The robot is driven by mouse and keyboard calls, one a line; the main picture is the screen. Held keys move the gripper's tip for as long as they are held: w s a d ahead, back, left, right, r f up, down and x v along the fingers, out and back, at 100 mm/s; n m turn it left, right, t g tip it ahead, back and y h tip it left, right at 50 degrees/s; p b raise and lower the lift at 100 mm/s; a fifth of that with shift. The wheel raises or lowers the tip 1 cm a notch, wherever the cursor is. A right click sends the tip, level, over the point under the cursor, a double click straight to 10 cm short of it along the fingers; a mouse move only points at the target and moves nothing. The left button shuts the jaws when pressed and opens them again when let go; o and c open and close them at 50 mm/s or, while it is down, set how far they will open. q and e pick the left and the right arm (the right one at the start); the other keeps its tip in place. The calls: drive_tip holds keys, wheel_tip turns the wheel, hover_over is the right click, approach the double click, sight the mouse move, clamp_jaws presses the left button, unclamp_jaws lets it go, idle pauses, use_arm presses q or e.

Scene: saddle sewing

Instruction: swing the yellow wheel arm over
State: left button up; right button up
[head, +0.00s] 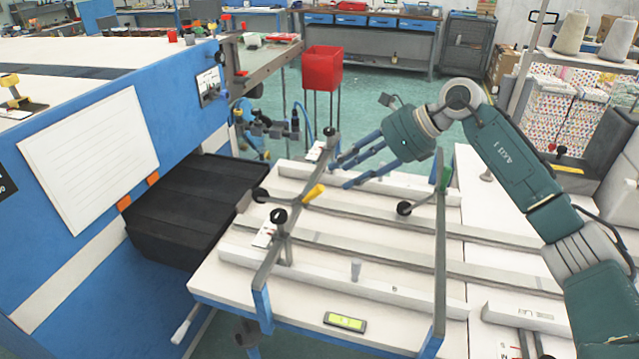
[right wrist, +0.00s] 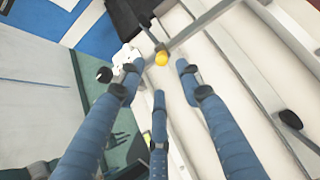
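The yellow wheel arm is a thin bar with a yellow grip (head: 313,193) on the near-left metal rail of the white table, with a dark knob on its left end. My right gripper (head: 341,174) comes in from the right, its blue fingers spread and empty. The fingertips are a little above and to the right of the yellow grip, apparently not touching it. In the right wrist view, the yellow grip (right wrist: 161,58) shows end-on just beyond the open fingers (right wrist: 158,80). My left gripper is not in view.
A second arm with a green grip (head: 443,180) and black knob (head: 404,208) stands on the right rail. The white table (head: 400,325) carries long pale bars. A black box (head: 190,205) and blue panel (head: 170,110) lie left. A red bin (head: 322,68) stands behind.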

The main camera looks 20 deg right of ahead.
sight(322, 187)
drive_tip(key=p+x, duration=0.3)
drive_tip(key=x, duration=0.6)
drive_tip(key=shift+s+f, duration=0.1)
drive_tip(key=shift+f, duration=0.15)
drive_tip(key=shift+w+a+f, duration=0.25)
drive_tip(key=shift+f, duration=0.15)
drive_tip(key=shift+r, duration=0.1)
clamp_jaws()
